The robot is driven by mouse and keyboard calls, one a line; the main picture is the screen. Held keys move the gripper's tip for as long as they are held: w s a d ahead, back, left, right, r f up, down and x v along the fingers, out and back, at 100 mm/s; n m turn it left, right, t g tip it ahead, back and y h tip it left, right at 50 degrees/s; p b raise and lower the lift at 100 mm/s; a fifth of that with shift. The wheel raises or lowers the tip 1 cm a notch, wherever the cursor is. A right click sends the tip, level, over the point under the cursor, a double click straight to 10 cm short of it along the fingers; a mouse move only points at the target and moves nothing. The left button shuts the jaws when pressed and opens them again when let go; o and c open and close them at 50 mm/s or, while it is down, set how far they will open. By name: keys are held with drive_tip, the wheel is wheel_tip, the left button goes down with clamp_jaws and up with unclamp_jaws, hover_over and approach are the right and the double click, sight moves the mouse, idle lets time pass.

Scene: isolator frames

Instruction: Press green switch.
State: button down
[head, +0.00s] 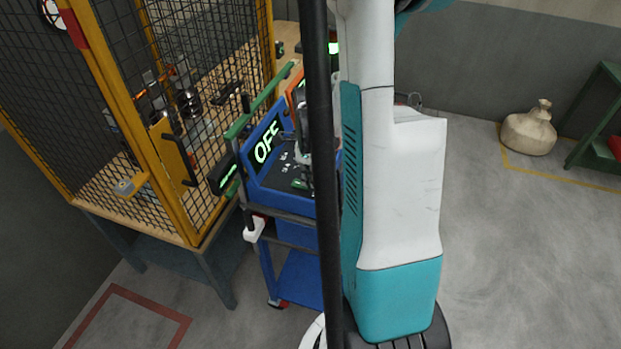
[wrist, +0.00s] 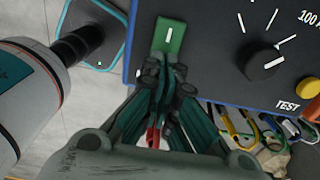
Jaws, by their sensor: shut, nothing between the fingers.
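The green switch (wrist: 170,36), a rectangle with a white bar mark, sits at the left edge of a dark panel (wrist: 208,62) in the wrist view. My gripper (wrist: 167,72) is shut and empty, its fingertips just below the switch in the picture and overlapping its lower end. I cannot tell whether they touch it. In the head view a blue console (head: 262,190) has a display (head: 268,142) reading OFF. My arm and a dark pole hide much of the console and my gripper there.
In the head view, a yellow-framed mesh cage (head: 192,225) stands close left of the console.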

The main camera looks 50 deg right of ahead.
drive_tip(key=shift+s+f+b, duration=0.1)
drive_tip(key=shift+f+b, duration=0.4)
drive_tip(key=shift+b, duration=0.15)
drive_tip(key=shift+r, duration=0.25)
drive_tip(key=shift+r+p, duration=0.7)
drive_tip(key=shift+r, duration=0.05)
drive_tip(key=shift+r, duration=0.1)
drive_tip(key=shift+d+r, duration=0.15)
drive_tip(key=shift+r, duration=0.15)
wheel_tip(320, 180, up, 13)
drive_tip(key=s+p, duration=0.1)
drive_tip(key=p, duration=0.2)
drive_tip(key=shift+s+d, duration=0.2)
drive_tip(key=shift+s, duration=0.15)
